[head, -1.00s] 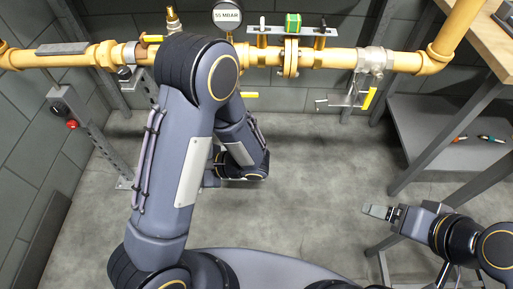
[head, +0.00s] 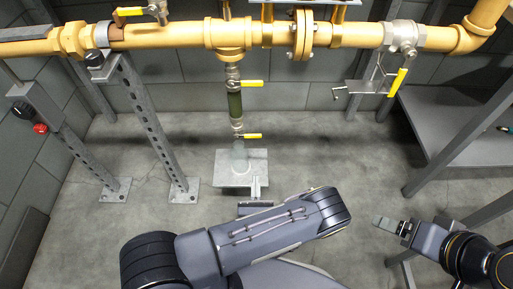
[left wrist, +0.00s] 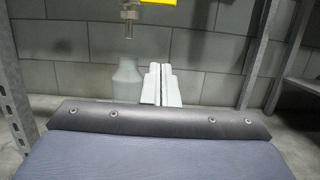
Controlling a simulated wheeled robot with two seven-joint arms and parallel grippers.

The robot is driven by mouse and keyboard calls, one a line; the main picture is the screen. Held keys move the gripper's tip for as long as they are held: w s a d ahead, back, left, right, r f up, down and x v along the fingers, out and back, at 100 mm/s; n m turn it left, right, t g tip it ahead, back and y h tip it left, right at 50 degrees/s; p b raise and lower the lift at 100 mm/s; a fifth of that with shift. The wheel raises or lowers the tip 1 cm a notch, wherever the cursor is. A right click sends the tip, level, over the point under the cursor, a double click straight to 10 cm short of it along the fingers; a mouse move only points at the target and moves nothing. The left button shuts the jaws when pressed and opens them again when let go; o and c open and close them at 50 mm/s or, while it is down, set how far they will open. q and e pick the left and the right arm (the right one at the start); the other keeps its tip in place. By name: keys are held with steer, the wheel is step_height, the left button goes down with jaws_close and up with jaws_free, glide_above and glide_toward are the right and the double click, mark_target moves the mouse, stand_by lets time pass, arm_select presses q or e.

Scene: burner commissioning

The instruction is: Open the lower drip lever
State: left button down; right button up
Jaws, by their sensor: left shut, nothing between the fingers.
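The lower drip lever (head: 248,136) is a short yellow handle on the vertical drip leg. It points right, level, and a strip of yellow also shows at the top edge of the left wrist view (left wrist: 158,2). The upper yellow lever (head: 250,84) also points right, above a dark green pipe section. My left gripper (head: 255,184) is shut and empty, below and slightly right of the lower lever, apart from it. Its pale fingers show side by side in the left wrist view (left wrist: 160,82). My right gripper (head: 392,226) is at the right, away from the drip leg; its finger gap is unclear.
A translucent bottle (left wrist: 127,80) stands left of the fingers, below the drip outlet (left wrist: 130,12). A floor plate (head: 228,180) lies under the leg. The yellow main pipe (head: 160,40) crosses above. Perforated posts (head: 150,115) stand left; a grey shelf (head: 450,125) stands right.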

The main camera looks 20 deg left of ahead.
mark_target(247, 135)
arm_select(q)
steer(key=shift+w, duration=0.1)
steer(key=w+a+r+b, duration=0.2)
steer(key=w+r, duration=0.4)
steer(key=w, duration=0.3)
steer(key=shift+a+r+b, duration=0.3)
steer(key=shift+b, duration=0.15)
steer(key=shift+w, duration=0.1)
